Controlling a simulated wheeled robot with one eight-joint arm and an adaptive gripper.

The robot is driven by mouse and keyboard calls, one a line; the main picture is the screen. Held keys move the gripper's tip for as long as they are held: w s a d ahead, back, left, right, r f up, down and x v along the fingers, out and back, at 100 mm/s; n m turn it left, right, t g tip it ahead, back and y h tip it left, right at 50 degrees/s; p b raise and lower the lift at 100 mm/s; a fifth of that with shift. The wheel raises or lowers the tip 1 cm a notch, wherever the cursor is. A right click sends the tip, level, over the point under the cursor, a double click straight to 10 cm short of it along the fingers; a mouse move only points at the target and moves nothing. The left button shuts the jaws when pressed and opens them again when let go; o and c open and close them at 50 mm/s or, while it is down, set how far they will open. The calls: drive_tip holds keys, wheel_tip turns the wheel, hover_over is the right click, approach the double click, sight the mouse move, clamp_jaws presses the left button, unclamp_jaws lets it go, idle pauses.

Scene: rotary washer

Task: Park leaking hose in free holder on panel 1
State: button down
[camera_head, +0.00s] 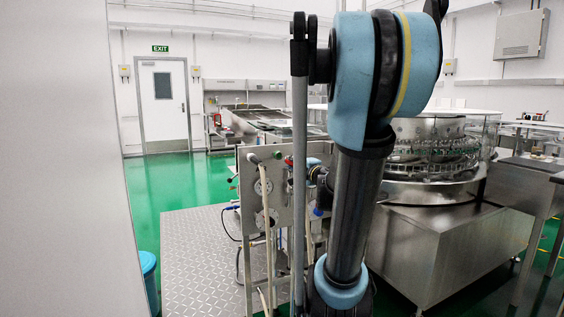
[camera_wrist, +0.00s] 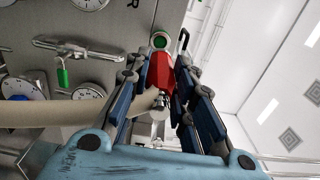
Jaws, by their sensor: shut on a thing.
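In the wrist view my gripper (camera_wrist: 158,85) is shut around a red fitting (camera_wrist: 161,72) at the edge of the steel panel (camera_wrist: 112,32). A thick beige hose (camera_wrist: 60,113) comes in from the left and ends between the fingers beside the red fitting; their exact joint is partly hidden. In the head view the panel (camera_head: 248,192) stands left of my arm, with beige hoses (camera_head: 267,215) hanging down its front. My gripper is largely hidden there behind my arm. I cannot make out a free holder or a leak.
The rotary washer (camera_head: 425,165) stands to the right on a steel base (camera_head: 440,255). A diamond-plate floor (camera_head: 195,255) lies clear left of the panel.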

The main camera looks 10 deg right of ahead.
drive_tip(key=shift+w+d, duration=0.2)
drive_tip(key=shift+d, duration=0.45)
drive_tip(key=shift+w+d, duration=0.25)
drive_tip(key=shift+d, duration=0.35)
drive_tip(key=shift+w+d, duration=0.2)
drive_tip(key=shift+d, duration=0.45)
drive_tip(key=shift+d, duration=0.1)
drive_tip(key=shift+w+d, duration=0.3)
drive_tip(key=shift+d, duration=0.6)
drive_tip(key=shift+w+d, duration=0.3)
drive_tip(key=shift+d, duration=0.6)
drive_tip(key=shift+w+d, duration=0.2)
drive_tip(key=shift+d, duration=0.45)
drive_tip(key=shift+w+d, duration=0.25)
drive_tip(key=shift+d, duration=0.35)
drive_tip(key=shift+w+d, duration=0.2)
drive_tip(key=shift+d, duration=0.45)
drive_tip(key=shift+x, duration=2.9)
